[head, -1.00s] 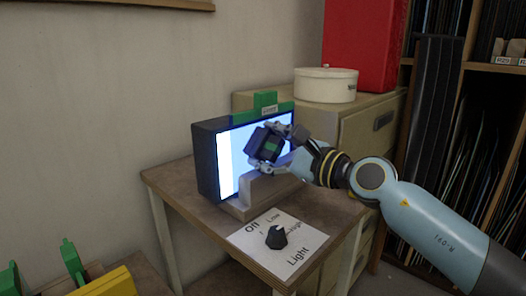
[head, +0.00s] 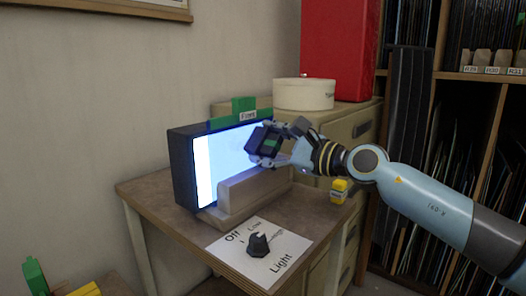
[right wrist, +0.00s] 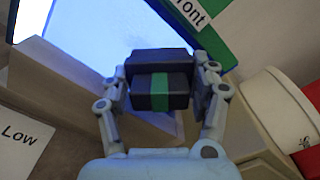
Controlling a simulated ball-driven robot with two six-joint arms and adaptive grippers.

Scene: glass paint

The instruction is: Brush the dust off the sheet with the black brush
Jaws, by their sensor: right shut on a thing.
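The sheet (head: 207,170) is a bright, white-blue lit panel in a dark frame, standing upright on the small table; it also shows in the right wrist view (right wrist: 105,28). My right gripper (head: 270,142) is shut on the black brush (head: 264,138), a dark block with a green band, which also shows between the fingers in the right wrist view (right wrist: 158,68). The brush is in front of the right part of the panel. I cannot tell whether it touches. Dust is too small to make out. My left gripper is not in view.
A pale ledge (head: 250,190) stands along the panel's foot. A black light knob (head: 258,244) sits on a white card (head: 285,250) at the table's front. A small yellow block (head: 339,186) is at the right. A round white box (head: 303,94) and red box (head: 338,50) stand on the cabinet behind.

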